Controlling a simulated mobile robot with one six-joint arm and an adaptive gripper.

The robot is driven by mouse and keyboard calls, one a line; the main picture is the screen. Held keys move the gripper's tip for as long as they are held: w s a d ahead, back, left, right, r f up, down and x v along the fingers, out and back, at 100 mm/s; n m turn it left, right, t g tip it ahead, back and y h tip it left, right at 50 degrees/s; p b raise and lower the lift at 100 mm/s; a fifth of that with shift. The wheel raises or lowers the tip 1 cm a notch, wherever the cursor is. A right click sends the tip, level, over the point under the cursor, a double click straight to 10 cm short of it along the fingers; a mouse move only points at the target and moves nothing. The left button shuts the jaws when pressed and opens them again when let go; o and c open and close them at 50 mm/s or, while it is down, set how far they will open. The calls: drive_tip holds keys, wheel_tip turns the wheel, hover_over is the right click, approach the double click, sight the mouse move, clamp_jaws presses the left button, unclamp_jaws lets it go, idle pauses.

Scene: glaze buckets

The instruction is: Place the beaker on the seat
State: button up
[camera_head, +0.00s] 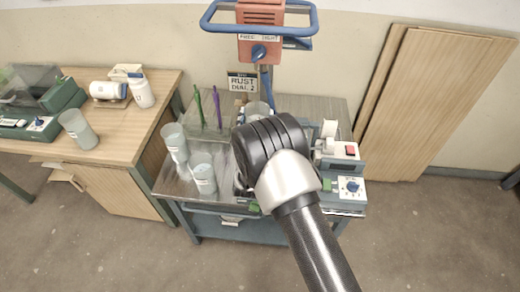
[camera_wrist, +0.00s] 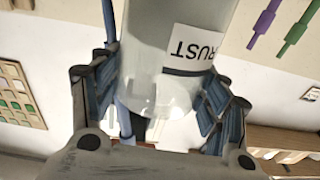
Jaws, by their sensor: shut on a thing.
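In the wrist view, my gripper (camera_wrist: 163,95) is shut on a clear, pale beaker (camera_wrist: 160,75) with a white label reading "RUST". Its blue-grey fingers press on both sides of the beaker. In the head view my dark wrist hides the fingers. A beaker rim (camera_head: 257,110) shows just behind the wrist; I cannot tell whether it is the held one. A stand with an orange head (camera_head: 262,45) rises at the back, beside a sign reading "RUST DIAL 2" (camera_head: 242,82). I cannot pick out the seat; my arm covers the middle of the cart.
Two more beakers stand on the cart's left side, one behind (camera_head: 175,140) and one in front (camera_head: 204,178). Green and purple sticks (camera_head: 217,105) stand behind them. A device with a dial (camera_head: 350,188) fills the right. Another beaker (camera_head: 77,128) stands on the left bench.

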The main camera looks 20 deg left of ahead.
drive_tip(key=shift+g+h, duration=0.3)
drive_tip(key=shift+g, duration=0.1)
drive_tip(key=f, duration=0.3)
drive_tip(key=d+f, duration=0.1)
drive_tip(key=f, duration=0.2)
drive_tip(key=f+b, duration=0.1)
drive_tip(key=f, duration=0.2)
drive_tip(key=shift+w+d+f, duration=0.35)
drive_tip(key=shift+w, duration=0.05)
drive_tip(key=shift+s+f, duration=0.1)
drive_tip(key=shift+s, duration=0.1)
drive_tip(key=shift+a+f+b, duration=0.15)
drive_tip(key=shift+f+b, duration=0.25)
drive_tip(key=shift+f, duration=0.65)
drive_tip(key=shift+a+f+b, duration=0.1)
drive_tip(key=shift+f+b, duration=0.25)
drive_tip(key=shift+f, duration=0.65)
drive_tip(key=shift+f, duration=0.15)
drive_tip(key=o, duration=1.8)
drive_tip(key=shift+s, duration=0.1)
